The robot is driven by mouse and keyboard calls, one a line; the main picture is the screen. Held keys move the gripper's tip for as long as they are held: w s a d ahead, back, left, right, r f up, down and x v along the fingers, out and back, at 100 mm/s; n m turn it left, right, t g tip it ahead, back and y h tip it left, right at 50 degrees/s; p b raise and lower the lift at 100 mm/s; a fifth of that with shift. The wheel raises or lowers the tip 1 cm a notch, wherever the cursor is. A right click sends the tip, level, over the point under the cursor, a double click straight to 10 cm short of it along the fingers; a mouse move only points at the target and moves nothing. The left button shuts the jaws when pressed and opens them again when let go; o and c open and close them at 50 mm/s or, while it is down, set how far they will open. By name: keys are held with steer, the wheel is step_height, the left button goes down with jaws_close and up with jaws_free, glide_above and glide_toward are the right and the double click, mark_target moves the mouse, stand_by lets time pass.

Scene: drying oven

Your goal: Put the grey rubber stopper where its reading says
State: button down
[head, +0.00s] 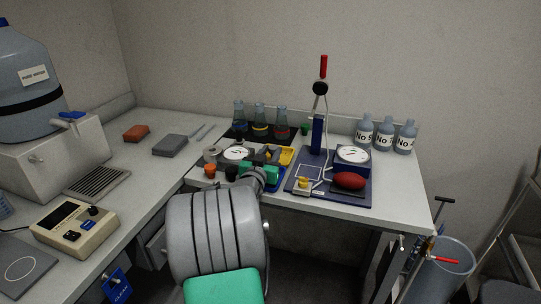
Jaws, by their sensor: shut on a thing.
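My gripper (270,156) is over the cluttered left part of the far bench, seen from behind past my grey arm. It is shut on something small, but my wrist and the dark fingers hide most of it. I cannot make out the grey rubber stopper for certain. A white round dial (236,153) stands just left of my gripper. A second dial scale (352,155) stands on a blue base to the right. I cannot read either dial from here.
Three flasks (260,116) stand behind my gripper, near a yellow tray (287,155). A blue board (300,186) holds a stand (317,135) and a red oval object (349,180). Labelled bottles (384,134) stand at back right. The left bench is partly clear.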

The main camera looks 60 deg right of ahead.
steer(key=shift+f, duration=0.15)
steer(key=shift+f+b, duration=0.35)
steer(key=shift+b, duration=0.1)
steer(key=shift+f+b, duration=0.25)
steer(key=shift+b, duration=0.15)
steer(key=c, duration=1)
jaws_free()
steer(key=shift+c, duration=0.2)
steer(key=shift+r, duration=0.1)
